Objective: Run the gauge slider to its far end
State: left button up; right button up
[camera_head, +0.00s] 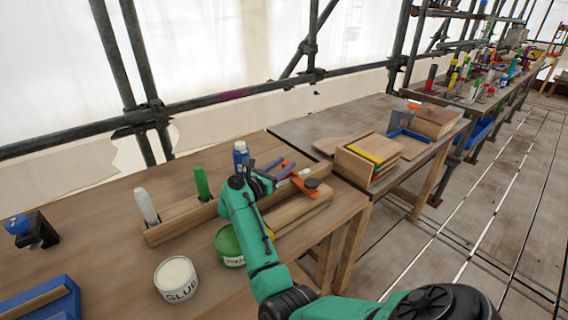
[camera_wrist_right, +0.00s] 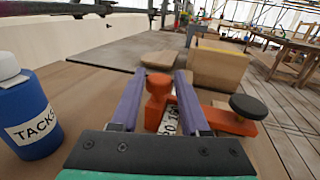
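The gauge is an orange part (camera_head: 304,187) at the right end of the wooden beam on the near bench. In the right wrist view it shows an orange upright knob (camera_wrist_right: 157,88), a white numbered scale (camera_wrist_right: 168,127) and an orange arm (camera_wrist_right: 228,121) with a round black knob (camera_wrist_right: 248,106). My right gripper (camera_head: 283,168) has purple fingers. In the wrist view the right gripper (camera_wrist_right: 160,85) is open, with one finger on each side of the orange upright knob and small gaps visible. The scale is partly hidden by the gripper. My left gripper is not in view.
A blue tacks bottle (camera_wrist_right: 30,115) stands left of the gripper. On the bench are a glue tub (camera_head: 177,279), a green tin (camera_head: 229,246), a green marker (camera_head: 202,183) and a white marker (camera_head: 147,206). A wooden box (camera_head: 365,160) stands on the farther table.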

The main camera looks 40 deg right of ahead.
jog(key=c, duration=0.5)
jog(key=shift+d+f, duration=0.15)
jog(key=shift+d, duration=0.05)
grip_shut()
jog(key=shift+f, duration=0.2)
